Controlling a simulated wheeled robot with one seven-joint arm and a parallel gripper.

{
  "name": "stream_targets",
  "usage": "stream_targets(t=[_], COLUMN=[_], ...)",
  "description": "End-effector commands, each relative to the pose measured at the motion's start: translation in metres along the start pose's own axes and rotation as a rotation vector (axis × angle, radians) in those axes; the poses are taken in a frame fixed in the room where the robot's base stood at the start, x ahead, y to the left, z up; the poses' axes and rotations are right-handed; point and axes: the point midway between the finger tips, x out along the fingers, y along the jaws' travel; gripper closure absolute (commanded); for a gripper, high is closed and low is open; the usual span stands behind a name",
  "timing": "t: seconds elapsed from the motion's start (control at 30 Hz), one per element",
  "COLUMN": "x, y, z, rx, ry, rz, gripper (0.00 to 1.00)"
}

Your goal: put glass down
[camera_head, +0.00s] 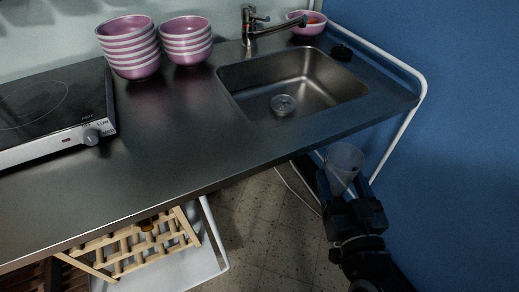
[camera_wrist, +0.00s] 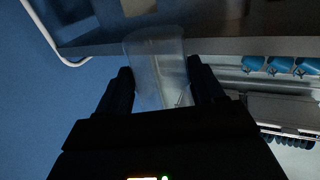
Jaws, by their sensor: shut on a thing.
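A clear glass (camera_head: 345,160) is held in my gripper (camera_head: 350,186) at the lower right of the head view. The glass is beside and in front of the counter's front edge, near the right end. In the wrist view the glass (camera_wrist: 158,62) stands between the two dark fingers of my gripper (camera_wrist: 160,82), which are shut on it. The counter (camera_head: 190,130) has a dark metal top and a sink (camera_head: 300,90) set into its right part. Whether the glass touches anything besides the fingers cannot be told.
Two stacks of pink bowls (camera_head: 132,48) (camera_head: 187,42) stand at the counter's back. A hotplate (camera_head: 50,115) is at left. A white rail (camera_head: 405,125) borders the right end. The middle counter is clear.

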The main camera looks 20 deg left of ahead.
Motion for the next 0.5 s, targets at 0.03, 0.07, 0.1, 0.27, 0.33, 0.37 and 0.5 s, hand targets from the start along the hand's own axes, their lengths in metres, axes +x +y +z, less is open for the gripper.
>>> stream_targets(t=[0.03,0.07,0.1,0.27,0.33,0.37,0.5], x=[0.003,0.004,0.004,-0.001,-0.006,-0.009,-0.019], y=[-0.018,-0.028,-0.041,-0.089,-0.107,-0.114,-0.136], z=[-0.025,-0.036,-0.052,-0.108,-0.128,-0.135,-0.161], rx=[-0.001,-0.001,-0.002,-0.006,-0.007,-0.008,-0.013], ry=[0.008,0.008,0.009,0.009,0.008,0.007,0.004], rz=[-0.044,-0.069,-0.103,-0.23,-0.276,-0.295,-0.357], gripper=[0.83,0.83,0.83,0.83,0.83,0.83,0.83])
